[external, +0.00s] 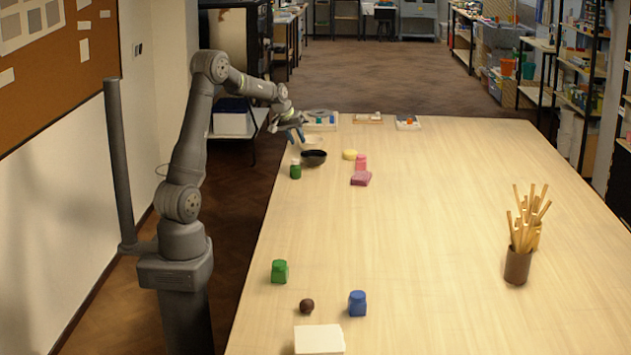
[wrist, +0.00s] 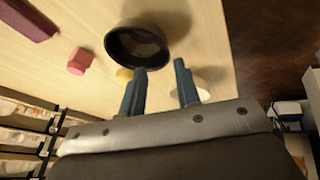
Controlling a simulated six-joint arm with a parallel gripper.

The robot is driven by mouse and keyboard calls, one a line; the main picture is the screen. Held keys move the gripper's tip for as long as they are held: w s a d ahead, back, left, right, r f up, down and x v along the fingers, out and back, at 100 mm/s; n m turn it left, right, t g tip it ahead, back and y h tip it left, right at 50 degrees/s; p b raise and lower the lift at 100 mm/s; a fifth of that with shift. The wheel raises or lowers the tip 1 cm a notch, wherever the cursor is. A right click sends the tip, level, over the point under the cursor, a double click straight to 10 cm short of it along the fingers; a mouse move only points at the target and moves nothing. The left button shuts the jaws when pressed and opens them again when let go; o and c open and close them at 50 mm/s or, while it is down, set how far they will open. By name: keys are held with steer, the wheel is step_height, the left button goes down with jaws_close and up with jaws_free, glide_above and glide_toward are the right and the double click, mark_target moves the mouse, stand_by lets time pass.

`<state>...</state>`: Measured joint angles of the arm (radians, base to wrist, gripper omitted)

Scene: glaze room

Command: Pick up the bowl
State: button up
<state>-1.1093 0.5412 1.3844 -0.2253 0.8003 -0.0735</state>
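A black bowl (external: 314,157) stands upright on the table near its left edge. In the wrist view the bowl (wrist: 148,45) is just ahead of my fingertips, its dark inside showing. A cream bowl (external: 313,142) is close behind it; in the wrist view this paler bowl (wrist: 204,94) is partly hidden behind one finger. My gripper (external: 299,135) hangs above the table by the two bowls. In the wrist view my gripper (wrist: 161,68) has its blue-grey fingers spread, with nothing held between them. I cannot tell whether a fingertip touches the black bowl.
A green jar (external: 296,171) stands close in front of the black bowl. A yellow piece (external: 349,155), a pink jar (external: 361,162) and a pink block (external: 361,179) are to its right. Trays (external: 368,119) line the far edge. The table's middle is clear.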

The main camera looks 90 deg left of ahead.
steer(key=shift+s+a+x, duration=0.1)
steer(key=shift+a+x, duration=0.05)
steer(key=shift+x, duration=1.05)
steer(key=shift+s+a+x, duration=0.1)
steer(key=shift+a+x, duration=0.05)
steer(key=shift+x, duration=1.05)
steer(key=shift+a+x, duration=0.15)
steer(key=shift+x, duration=1.05)
steer(key=shift+r, duration=0.1)
jaws_close()
